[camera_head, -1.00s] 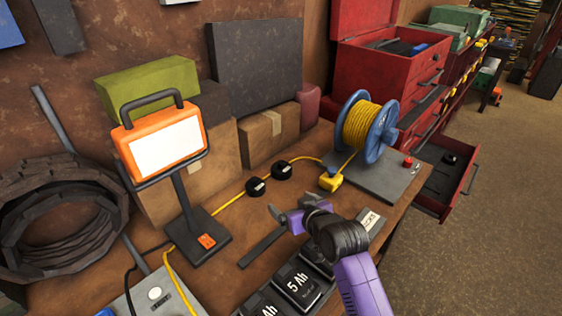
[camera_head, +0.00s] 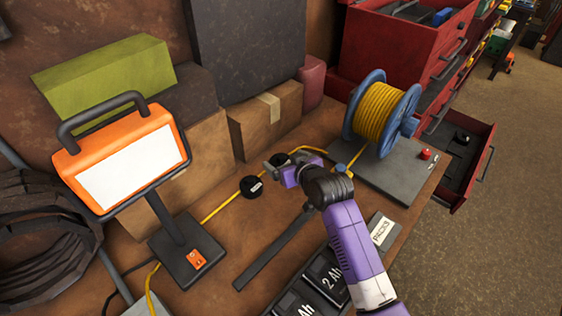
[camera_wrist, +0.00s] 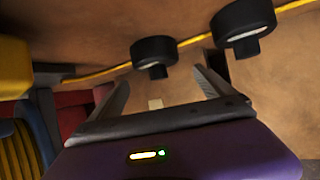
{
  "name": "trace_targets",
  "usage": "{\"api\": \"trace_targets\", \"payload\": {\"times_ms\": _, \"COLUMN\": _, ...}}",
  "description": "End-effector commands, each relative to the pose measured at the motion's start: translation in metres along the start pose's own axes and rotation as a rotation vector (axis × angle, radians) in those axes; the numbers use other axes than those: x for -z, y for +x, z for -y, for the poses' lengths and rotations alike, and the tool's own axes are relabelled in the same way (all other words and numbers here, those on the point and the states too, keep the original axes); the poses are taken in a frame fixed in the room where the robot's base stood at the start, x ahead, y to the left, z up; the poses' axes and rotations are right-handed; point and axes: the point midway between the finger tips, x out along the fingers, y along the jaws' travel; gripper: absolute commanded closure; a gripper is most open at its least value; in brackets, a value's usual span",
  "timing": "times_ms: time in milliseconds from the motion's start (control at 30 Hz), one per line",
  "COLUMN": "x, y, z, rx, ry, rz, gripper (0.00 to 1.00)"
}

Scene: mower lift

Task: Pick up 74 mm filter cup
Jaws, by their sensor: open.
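Two black round cups with pale labels rest on the brown bench; I cannot read which is 74 mm. The nearer cup (camera_head: 251,187) is fully visible in the head view. The farther cup (camera_head: 281,158) is partly hidden behind my gripper (camera_head: 277,167). The wrist view appears upside down. There, one cup (camera_wrist: 154,52) lies ahead of the gap between my fingers (camera_wrist: 160,85), and the other cup (camera_wrist: 243,27) lies to the right, outside the right finger. My gripper is open, with nothing between its fingers.
A yellow cable (camera_head: 225,203) runs behind the cups to a blue reel (camera_head: 351,110). An orange work lamp (camera_head: 125,160) stands left. Cardboard boxes (camera_head: 265,122) line the back. A dark bar (camera_head: 275,248) and battery packs (camera_head: 318,285) lie in front.

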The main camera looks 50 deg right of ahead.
Motion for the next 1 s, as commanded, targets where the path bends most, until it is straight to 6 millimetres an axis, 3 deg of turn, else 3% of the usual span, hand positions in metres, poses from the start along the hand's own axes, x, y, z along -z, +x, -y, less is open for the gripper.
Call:
{"api": "trace_targets", "payload": {"times_ms": 300, "x": -0.006, "y": 0.038, "z": -0.003, "rx": 0.0, "ry": -0.001, "rz": 0.0, "gripper": 0.08}}
{"api": "trace_targets", "payload": {"times_ms": 667, "x": -0.007, "y": 0.045, "z": -0.003, "rx": 0.0, "ry": 0.0, "rz": 0.0, "gripper": 0.09}}
{"api": "trace_targets", "payload": {"times_ms": 1000, "x": -0.007, "y": 0.045, "z": -0.003, "rx": 0.0, "ry": 0.0, "rz": 0.0, "gripper": 0.76}}
